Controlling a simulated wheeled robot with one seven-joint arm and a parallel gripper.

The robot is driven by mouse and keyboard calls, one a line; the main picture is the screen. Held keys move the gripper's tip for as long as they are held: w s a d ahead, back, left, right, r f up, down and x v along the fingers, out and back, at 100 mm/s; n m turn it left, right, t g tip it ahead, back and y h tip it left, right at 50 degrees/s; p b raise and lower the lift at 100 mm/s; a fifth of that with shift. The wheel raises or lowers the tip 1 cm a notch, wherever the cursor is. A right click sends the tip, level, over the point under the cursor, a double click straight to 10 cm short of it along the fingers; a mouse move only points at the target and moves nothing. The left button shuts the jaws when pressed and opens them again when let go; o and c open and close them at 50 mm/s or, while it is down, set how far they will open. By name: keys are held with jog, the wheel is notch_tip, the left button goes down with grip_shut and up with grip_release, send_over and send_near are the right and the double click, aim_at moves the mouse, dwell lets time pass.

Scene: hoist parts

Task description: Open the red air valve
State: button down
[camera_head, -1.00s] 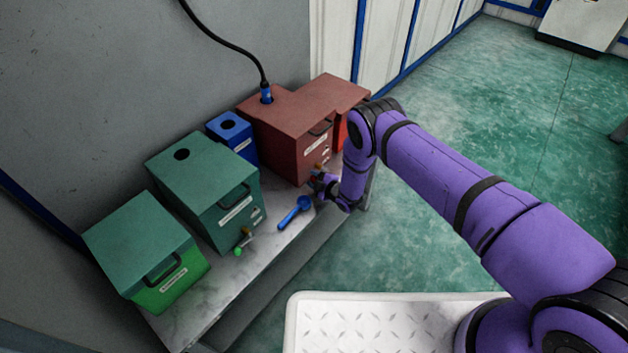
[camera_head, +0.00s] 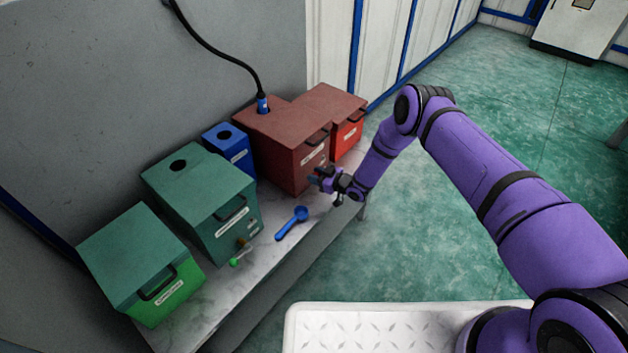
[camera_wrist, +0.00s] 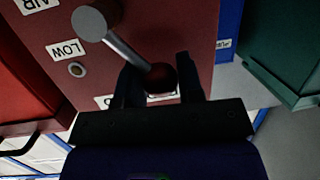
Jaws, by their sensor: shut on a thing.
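The red air valve is on the front of the dark red box (camera_head: 283,133). In the wrist view it is a lever with a grey round pivot (camera_wrist: 90,22), a metal rod (camera_wrist: 128,53) and a red ball knob (camera_wrist: 161,76). The rod slants from the pivot to the knob. My gripper (camera_wrist: 156,70) has one finger on each side of the knob and is shut on it. In the head view my gripper (camera_head: 319,179) is at the lower front of the dark red box and hides the lever. A "LOW" label (camera_wrist: 66,49) sits beside the pivot.
A blue spoon-like tool (camera_head: 292,222) lies on the marble bench (camera_head: 262,262). A green box (camera_head: 203,200) has a green-knobbed lever (camera_head: 237,260). A blue box (camera_head: 230,150) and a red box with a handle (camera_head: 343,120) flank the dark red box. A black hose (camera_head: 225,43) enters its top.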

jog(key=m, duration=0.1)
jog(key=w+d+m+y, duration=0.1)
jog(key=m, duration=0.1)
jog(key=shift+d+r+g, duration=0.1)
jog(key=shift+r+g, duration=0.05)
jog(key=shift+g, duration=0.25)
jog(key=shift+w+d+r+m+y, duration=0.1)
jog(key=shift+w+d+m+y, duration=0.2)
jog(key=shift+m, duration=0.35)
jog(key=shift+w+d+m+y, duration=0.1)
jog(key=shift+w+d+m, duration=0.2)
jog(key=shift+m, duration=0.35)
jog(key=shift+w, duration=0.1)
jog(key=c, duration=0.9)
grip_release()
jog(key=shift+o, duration=0.6)
jog(key=shift+w+r, duration=0.1)
jog(key=shift+w, duration=0.05)
jog(key=v, duration=1)
jog(key=shift+d, duration=0.35)
